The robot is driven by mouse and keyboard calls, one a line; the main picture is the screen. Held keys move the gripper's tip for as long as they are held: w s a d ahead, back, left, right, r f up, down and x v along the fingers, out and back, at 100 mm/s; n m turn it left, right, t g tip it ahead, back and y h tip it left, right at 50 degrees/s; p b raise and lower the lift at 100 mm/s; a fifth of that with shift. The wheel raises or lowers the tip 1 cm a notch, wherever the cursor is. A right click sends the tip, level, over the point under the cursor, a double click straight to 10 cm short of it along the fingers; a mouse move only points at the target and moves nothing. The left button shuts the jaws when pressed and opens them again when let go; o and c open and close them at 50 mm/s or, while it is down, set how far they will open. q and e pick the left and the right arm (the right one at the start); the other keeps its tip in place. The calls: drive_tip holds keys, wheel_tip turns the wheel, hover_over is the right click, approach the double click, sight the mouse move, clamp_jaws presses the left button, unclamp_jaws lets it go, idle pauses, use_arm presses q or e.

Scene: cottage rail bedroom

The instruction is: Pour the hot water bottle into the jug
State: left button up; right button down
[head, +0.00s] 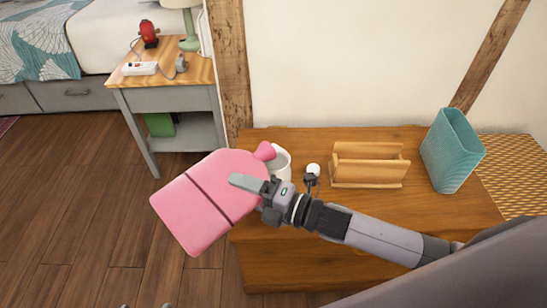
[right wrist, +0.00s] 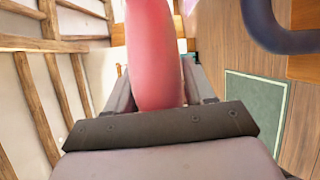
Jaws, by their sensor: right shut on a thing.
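The pink hot water bottle (head: 207,197) is held tilted in front of the chest's left end, its neck (head: 264,151) up and to the right. My right gripper (head: 250,184) is shut on its body; the right wrist view shows the bottle (right wrist: 154,60) between the fingers. The white jug (head: 283,163) stands on the wooden top behind the bottle, which hides part of it. The neck overlaps the jug's left side in the picture; I cannot tell whether they touch. Two small grey tips at the head view's bottom edge may be my left gripper; its state is unclear.
On the wooden chest top (head: 385,207) stand a small white-topped item (head: 313,169), a wooden rack (head: 368,165) and a teal vase (head: 451,151). A bedside table (head: 160,97) with a lamp stands back left. The floor at left is clear.

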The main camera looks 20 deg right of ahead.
drive_tip(key=shift+r, duration=0.3)
idle(0.5)
drive_tip(key=shift+f, duration=0.15)
drive_tip(key=shift+r, duration=0.2)
drive_tip(key=shift+f, duration=0.15)
idle(0.3)
drive_tip(key=shift+r+m, duration=0.2)
drive_tip(key=shift+m, duration=0.1)
drive_tip(key=shift+f, duration=0.15)
